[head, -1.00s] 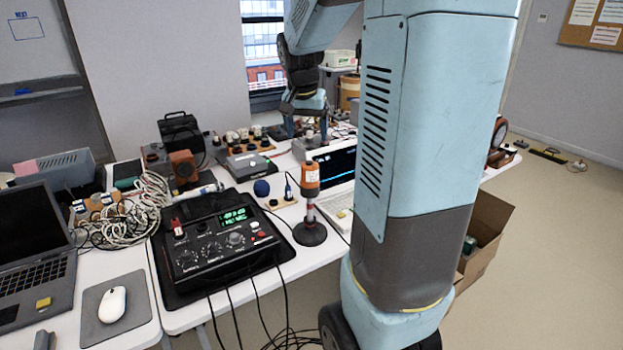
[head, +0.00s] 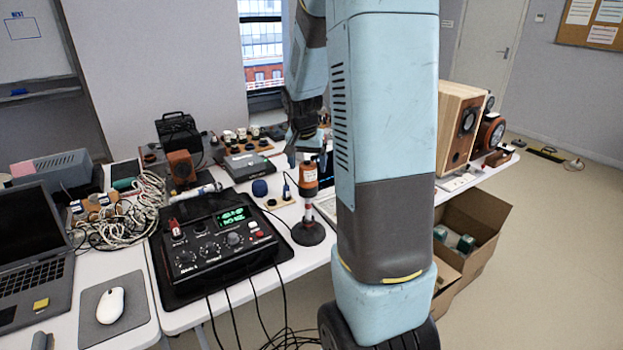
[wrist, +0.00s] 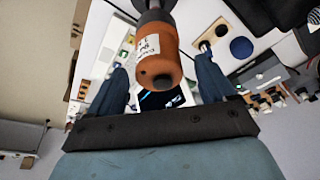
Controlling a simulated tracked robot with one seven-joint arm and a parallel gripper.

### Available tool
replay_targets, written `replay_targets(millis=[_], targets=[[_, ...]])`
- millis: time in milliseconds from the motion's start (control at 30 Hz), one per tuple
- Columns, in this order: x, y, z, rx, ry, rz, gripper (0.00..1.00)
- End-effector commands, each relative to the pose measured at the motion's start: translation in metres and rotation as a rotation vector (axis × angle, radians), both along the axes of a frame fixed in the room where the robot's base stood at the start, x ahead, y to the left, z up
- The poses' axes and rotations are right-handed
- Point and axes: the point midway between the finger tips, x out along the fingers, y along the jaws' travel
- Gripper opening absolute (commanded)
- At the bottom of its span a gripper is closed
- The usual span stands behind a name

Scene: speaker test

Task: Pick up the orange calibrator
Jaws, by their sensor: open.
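The orange calibrator (head: 308,177) stands upright on a dark round base on the table, with a red and white banded stem below its orange top. In the wrist view the orange calibrator (wrist: 157,55), with a white label, shows between and beyond my two fingers. My gripper (wrist: 162,75) is open, one finger on each side of the calibrator's top as seen there. I cannot tell whether either finger touches it. In the head view my gripper (head: 303,150) hangs just above and behind the orange top, partly hidden by my arm.
A black control box (head: 215,240) with a green display sits left of the calibrator. A wooden speaker (head: 455,128) is at the right. A laptop (head: 35,250) and mouse (head: 110,305) are at the left.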

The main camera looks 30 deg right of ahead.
Motion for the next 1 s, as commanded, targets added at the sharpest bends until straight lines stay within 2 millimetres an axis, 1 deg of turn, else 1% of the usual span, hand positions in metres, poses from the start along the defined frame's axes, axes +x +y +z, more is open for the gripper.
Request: replay_targets(millis=[33,133,433,1000], targets=[[0.0006,-0.0013,-0.0066,0.0,0.003,-0.001,0.83],[0.0024,-0.0026,-0.0139,0.0,0.001,0.0,0.83],[0.0032,-0.0027,-0.0161,0.0,0.0,0.0,0.82],[0.0033,-0.0022,-0.0159,0.001,0.0,0.001,0.28]])
